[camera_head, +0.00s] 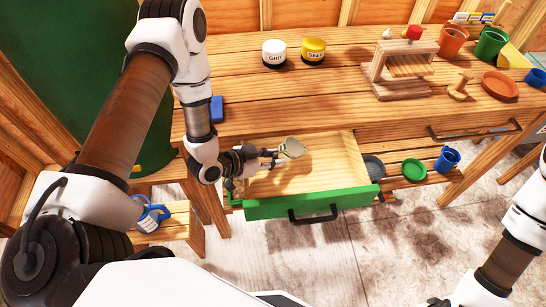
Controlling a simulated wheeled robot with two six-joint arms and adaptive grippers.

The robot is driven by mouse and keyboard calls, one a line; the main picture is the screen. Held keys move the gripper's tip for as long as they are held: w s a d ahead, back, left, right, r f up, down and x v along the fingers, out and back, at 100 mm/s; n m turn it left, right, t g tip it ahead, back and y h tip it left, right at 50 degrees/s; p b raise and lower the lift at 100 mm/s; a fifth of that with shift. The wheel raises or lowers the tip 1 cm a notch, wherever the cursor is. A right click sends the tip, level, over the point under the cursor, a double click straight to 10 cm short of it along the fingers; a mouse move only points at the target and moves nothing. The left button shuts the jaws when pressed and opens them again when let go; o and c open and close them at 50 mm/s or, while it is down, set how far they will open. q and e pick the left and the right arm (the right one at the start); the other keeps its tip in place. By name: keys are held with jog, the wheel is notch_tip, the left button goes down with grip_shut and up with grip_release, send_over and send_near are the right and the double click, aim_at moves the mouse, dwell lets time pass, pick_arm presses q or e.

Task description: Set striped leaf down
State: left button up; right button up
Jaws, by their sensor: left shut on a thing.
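My left gripper (274,155) is shut on the striped leaf (292,148), a small pale greenish piece at its fingertips. The leaf is over the open drawer (345,158), which has a wooden inside and a green front with a dark handle. I cannot tell whether the leaf touches the drawer floor. The left wrist and gripper cover the drawer's left side.
The bench top (340,85) holds a white tin (274,54), a yellow tin (313,51), a wooden rack (402,65), pots and an orange saucer (500,86). A lower shelf right of the drawer carries a green dish (414,170) and a blue cup (447,159).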

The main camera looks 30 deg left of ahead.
pick_arm(q)
jog(key=shift+s+f, duration=0.2)
jog(key=o, duration=0.8)
jog(key=shift+f, duration=0.1)
jog(key=shift+r, duration=0.2)
jog(key=shift+r+p, duration=0.5)
jog(key=shift+p, duration=0.1)
jog(key=v, duration=0.3)
jog(key=shift+w+a, duration=0.1)
jog(key=shift+a, duration=0.1)
jog(key=p+v, duration=0.1)
jog(key=v, duration=0.7)
jog(key=shift+s+r+p, duration=0.25)
jog(key=shift+s+p, duration=0.05)
